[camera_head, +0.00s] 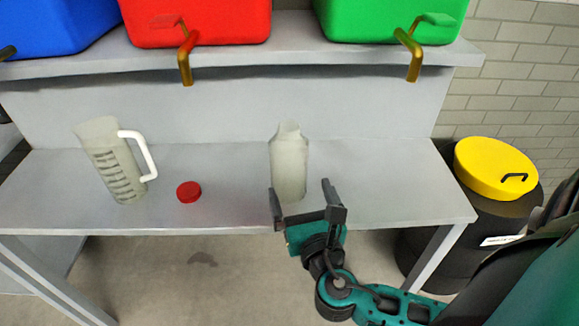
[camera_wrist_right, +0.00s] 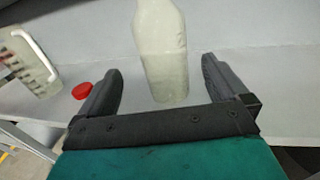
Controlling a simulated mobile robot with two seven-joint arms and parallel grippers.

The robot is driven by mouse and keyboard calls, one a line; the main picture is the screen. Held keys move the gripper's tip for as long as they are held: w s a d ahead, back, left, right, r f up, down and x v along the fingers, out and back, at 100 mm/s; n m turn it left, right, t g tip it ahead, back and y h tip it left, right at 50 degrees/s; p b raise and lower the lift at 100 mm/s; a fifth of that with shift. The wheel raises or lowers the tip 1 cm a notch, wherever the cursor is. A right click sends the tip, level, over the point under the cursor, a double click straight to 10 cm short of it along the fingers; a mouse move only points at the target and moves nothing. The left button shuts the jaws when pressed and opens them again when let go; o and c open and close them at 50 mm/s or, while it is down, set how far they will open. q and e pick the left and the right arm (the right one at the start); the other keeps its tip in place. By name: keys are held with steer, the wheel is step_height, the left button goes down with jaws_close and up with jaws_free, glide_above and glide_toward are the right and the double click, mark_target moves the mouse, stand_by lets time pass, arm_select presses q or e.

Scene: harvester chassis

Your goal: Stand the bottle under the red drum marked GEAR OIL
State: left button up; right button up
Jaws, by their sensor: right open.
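The pale translucent bottle (camera_head: 289,165) stands upright on the grey bench, right of the middle, with no cap on its neck. It also shows in the right wrist view (camera_wrist_right: 163,52), beyond and between the fingers. My right gripper (camera_head: 302,190) is open and empty at the bench's front edge, just in front of the bottle. The red drum (camera_head: 200,22) sits on the upper shelf, left of the bottle, with a brass tap (camera_head: 185,62) hanging over the shelf edge. Its marking is out of view. My left gripper is not in view.
A graduated jug (camera_head: 110,165) with a white handle and a red cap (camera_head: 188,191) stand on the bench to the left. Blue (camera_head: 55,25) and green (camera_head: 390,18) drums flank the red one. A black bin with a yellow lid (camera_head: 495,168) stands at the right.

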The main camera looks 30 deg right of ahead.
mark_target(288, 125)
steer(key=x, duration=0.6)
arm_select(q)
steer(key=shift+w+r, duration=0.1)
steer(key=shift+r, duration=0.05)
arm_select(e)
steer(key=x, duration=0.5)
steer(key=shift+w+d+f, duration=0.2)
steer(key=shift+w+d, duration=0.05)
steer(key=c, duration=0.9)
steer(key=shift+o, duration=0.2)
step_height(288, 125, up, 10)
steer(key=p, duration=0.3)
steer(key=shift+r+p, duration=0.1)
steer(key=shift+p, duration=0.2)
step_height(288, 125, up, 10)
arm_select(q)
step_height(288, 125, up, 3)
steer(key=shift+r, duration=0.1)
arm_select(e)
steer(key=s+a+f+n+t+y, duration=0.1)
steer(key=s+a+f+n+y, duration=0.3)
steer(key=a+f, duration=0.6)
steer(key=s+a+y, duration=0.1)
steer(key=s+y, duration=0.1)
steer(key=s, duration=0.1)
steer(key=shift+f, duration=0.25)
